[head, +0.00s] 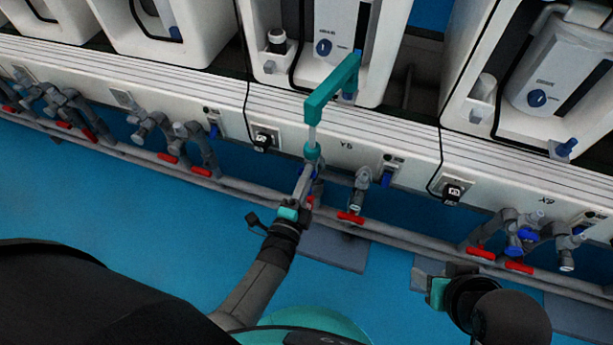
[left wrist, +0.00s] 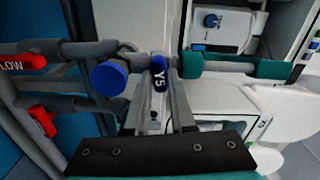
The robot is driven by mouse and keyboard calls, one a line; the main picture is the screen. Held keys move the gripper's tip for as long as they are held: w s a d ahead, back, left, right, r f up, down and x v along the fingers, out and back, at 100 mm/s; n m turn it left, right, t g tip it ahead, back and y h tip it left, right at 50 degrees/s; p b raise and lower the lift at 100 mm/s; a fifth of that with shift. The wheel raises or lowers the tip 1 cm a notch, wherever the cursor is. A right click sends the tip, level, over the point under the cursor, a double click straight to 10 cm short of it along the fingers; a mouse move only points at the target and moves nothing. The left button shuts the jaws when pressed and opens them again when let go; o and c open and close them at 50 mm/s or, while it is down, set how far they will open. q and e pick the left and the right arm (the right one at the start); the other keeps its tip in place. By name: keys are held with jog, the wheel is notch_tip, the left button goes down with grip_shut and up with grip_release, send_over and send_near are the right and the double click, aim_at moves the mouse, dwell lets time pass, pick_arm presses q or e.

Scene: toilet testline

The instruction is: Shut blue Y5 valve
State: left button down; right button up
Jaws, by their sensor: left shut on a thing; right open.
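The blue Y5 valve handle (left wrist: 160,74), marked Y5, is between my left gripper's two grey fingers in the left wrist view. My left gripper (head: 305,180) is shut on it, at the pipes below the Y5 label (head: 346,145) on the white panel. In the head view the gripper hides most of the handle, and only a little blue shows. A blue round knob (left wrist: 108,77) is just left of the fingers in the left wrist view. My right gripper (head: 437,290) is open and empty at the lower right, apart from the pipes.
A teal L-shaped piece (head: 332,92) on a pale rod rises above my left gripper. Red handles (head: 350,217) sit on the pipes nearby, and a blue valve (head: 520,240) is near the X6 label. White toilet units line the back. The blue floor (head: 130,220) is clear.

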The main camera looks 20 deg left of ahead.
pick_arm(q)
jog(key=shift+f+m, duration=0.1)
jog(key=shift+m, duration=0.6)
pick_arm(e)
jog(key=shift+w, duration=0.1)
jog(key=shift+a, duration=0.1)
jog(key=shift+a+f, duration=0.1)
jog(key=shift+f, duration=0.05)
pick_arm(q)
jog(key=c, duration=0.8)
grip_release()
jog(key=shift+o, duration=0.2)
jog(key=shift+s, duration=0.1)
jog(key=shift+s, duration=0.35)
jog(key=s+p, duration=0.3)
jog(key=s, duration=1.1)
jog(key=shift+s+a, duration=0.2)
jog(key=shift+a, duration=0.05)
pick_arm(e)
notch_tip(320, 180, down, 6)
jog(key=g, duration=0.1)
jog(key=shift+s+d+f, duration=0.2)
jog(key=shift+s+d, duration=0.1)
jog(key=shift+s, duration=0.05)
pick_arm(q)
jog(key=shift+p, duration=0.3)
pick_arm(e)
jog(key=shift+f, duration=0.1)
